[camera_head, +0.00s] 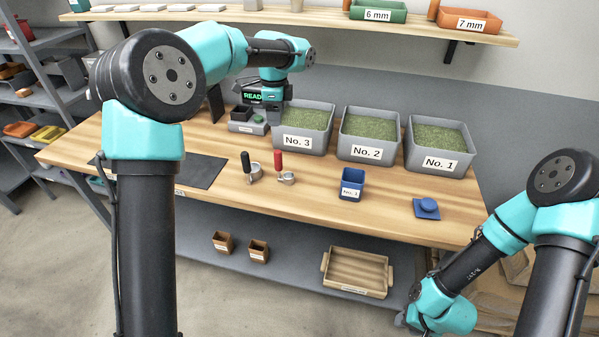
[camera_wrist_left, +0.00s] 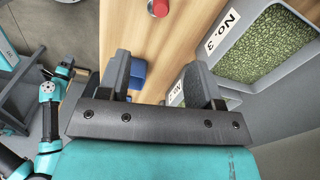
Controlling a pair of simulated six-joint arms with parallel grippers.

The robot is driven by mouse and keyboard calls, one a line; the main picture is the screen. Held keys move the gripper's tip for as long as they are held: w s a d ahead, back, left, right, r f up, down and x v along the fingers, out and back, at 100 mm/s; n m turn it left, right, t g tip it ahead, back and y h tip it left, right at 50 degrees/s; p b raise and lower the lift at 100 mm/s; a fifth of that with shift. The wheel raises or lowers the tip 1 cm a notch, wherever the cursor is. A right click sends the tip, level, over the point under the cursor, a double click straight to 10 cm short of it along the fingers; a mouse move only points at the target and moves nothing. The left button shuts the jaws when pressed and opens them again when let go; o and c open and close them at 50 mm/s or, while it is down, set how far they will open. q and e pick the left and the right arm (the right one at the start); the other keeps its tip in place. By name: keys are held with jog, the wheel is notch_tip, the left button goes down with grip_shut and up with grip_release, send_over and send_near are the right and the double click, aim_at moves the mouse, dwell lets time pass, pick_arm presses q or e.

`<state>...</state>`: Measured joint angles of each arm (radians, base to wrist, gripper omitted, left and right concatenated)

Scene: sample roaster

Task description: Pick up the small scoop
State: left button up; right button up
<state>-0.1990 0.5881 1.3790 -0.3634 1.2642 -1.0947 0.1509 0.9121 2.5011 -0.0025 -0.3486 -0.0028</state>
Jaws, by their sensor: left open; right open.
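Two scoops lie on the wooden table in the head view. One has a black handle (camera_head: 246,161); the other has a red handle (camera_head: 279,161) and a metal bowl. I cannot surely tell which is smaller. The red handle also shows at the top edge of the left wrist view (camera_wrist_left: 159,7). My left gripper (camera_wrist_left: 158,66) is open and empty, above the table near the No. 3 bin. In the head view it is partly hidden by its own arm. My right gripper (camera_head: 404,320) is low at the table's front right, small and partly hidden, and holds nothing visible.
Grey bins No. 3 (camera_head: 300,142), No. 2 (camera_head: 365,153) and No. 1 (camera_head: 437,162) stand along the back. A dark mat (camera_head: 195,171) lies left. A wooden tray (camera_head: 355,272) sits on the lower shelf.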

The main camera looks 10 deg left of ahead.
dwell(0.3)
pick_arm(q)
send_near(279, 159)
jog(key=f, duration=0.4)
jog(key=w+f, duration=0.1)
jog(key=f, duration=0.1)
jog(key=shift+a, duration=0.2)
jog(key=shift+w+f, duration=0.1)
jog(key=shift+f, duration=2.5)
grip_shut()
